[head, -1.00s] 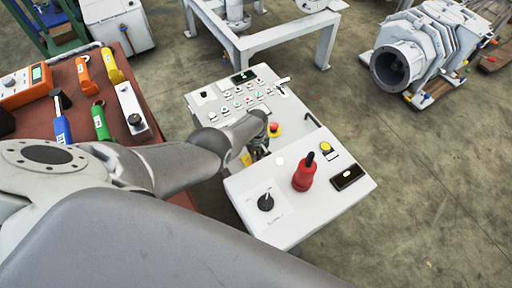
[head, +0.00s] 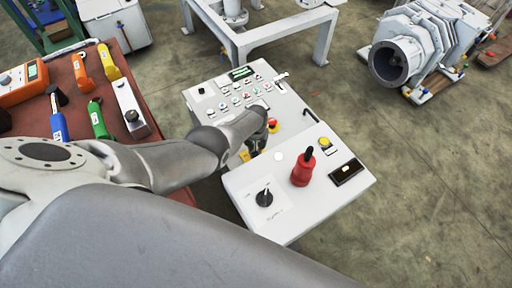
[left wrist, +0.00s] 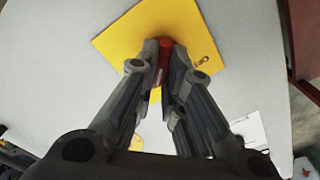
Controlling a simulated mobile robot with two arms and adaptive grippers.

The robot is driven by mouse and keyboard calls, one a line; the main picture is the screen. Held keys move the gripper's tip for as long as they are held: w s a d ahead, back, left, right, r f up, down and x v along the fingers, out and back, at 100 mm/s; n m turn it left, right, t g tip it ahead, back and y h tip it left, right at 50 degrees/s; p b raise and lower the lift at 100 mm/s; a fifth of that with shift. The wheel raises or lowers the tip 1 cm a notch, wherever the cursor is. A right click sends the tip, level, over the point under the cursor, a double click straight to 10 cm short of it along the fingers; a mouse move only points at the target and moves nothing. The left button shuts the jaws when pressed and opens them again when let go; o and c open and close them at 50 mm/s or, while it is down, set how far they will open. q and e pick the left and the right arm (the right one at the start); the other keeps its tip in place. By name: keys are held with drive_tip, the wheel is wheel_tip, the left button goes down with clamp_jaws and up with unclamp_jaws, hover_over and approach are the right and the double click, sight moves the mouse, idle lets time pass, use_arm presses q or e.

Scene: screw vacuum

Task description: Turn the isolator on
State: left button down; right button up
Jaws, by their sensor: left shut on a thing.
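The isolator is a red handle (left wrist: 163,62) on a yellow plate (left wrist: 130,38) on the grey panel in the left wrist view. My left gripper (left wrist: 162,58) is shut on the red handle, with a finger on each side. The fingers hide part of the handle, and I cannot read its position marks. In the head view my left gripper (head: 256,148) reaches down to the console, and a corner of the yellow plate (head: 244,156) shows beside it. My right gripper is not in view.
The white console (head: 318,205) carries a red emergency button (head: 273,125), a red-and-black handle (head: 303,170), a black rotary knob (head: 264,198) and a green lit display (head: 240,73). A brown table (head: 68,85) with coloured tools stands at left.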

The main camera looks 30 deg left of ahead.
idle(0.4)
use_arm(q)
drive_tip(key=c, duration=1)
unclamp_jaws()
drive_tip(key=shift+f, duration=0.1)
drive_tip(key=shift+c, duration=0.2)
